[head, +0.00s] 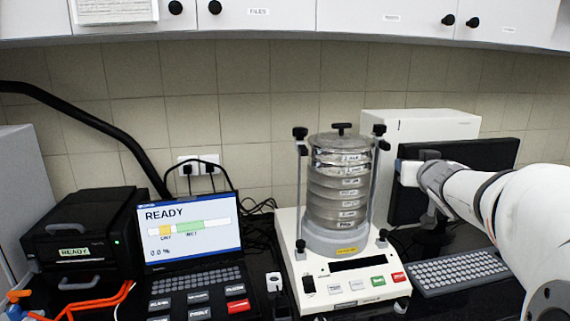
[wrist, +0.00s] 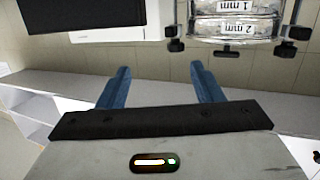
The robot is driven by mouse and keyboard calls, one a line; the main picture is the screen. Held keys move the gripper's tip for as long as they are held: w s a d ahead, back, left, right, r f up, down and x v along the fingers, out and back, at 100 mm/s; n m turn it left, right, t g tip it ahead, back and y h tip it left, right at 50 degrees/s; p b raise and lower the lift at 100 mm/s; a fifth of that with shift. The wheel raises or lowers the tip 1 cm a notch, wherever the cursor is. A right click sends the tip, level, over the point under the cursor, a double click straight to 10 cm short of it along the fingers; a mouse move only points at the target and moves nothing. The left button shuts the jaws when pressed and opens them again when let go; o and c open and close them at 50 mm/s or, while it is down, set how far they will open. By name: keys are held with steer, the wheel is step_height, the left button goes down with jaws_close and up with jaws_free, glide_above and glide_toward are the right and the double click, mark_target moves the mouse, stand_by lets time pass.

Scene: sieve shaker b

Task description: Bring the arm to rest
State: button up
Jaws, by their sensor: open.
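My arm (head: 480,192) reaches in from the right in the head view. My gripper (head: 402,170) is raised just right of the sieve stack, in front of the dark monitor. In the wrist view my gripper (wrist: 160,82) shows two blue fingers spread apart with nothing between them. The sieve stack (head: 338,190) stands upright on the white shaker (head: 350,275), with clamp rods at its sides. Part of the stack also shows in the wrist view (wrist: 235,18), beyond the fingers. I cannot tell the exact gap between gripper and stack.
A dark monitor (head: 500,155), a white box (head: 425,122) and a keyboard (head: 450,272) are behind and below my arm. A laptop (head: 190,230) showing READY and a black printer (head: 80,235) stand at left. White cabinets (head: 265,18) hang above.

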steer(key=s+a+f+g, duration=0.4)
steer(key=s+f, duration=0.3)
steer(key=s, duration=0.3)
steer(key=s+a+f+g+y, duration=0.1)
steer(key=s+a+f+g, duration=0.3)
steer(key=s, duration=0.6)
steer(key=s+a+f+n+g+y, duration=0.1)
steer(key=s+a+f+g, duration=0.3)
steer(key=s+a+f, duration=0.3)
steer(key=s+f, duration=0.3)
steer(key=shift+f+g, duration=0.3)
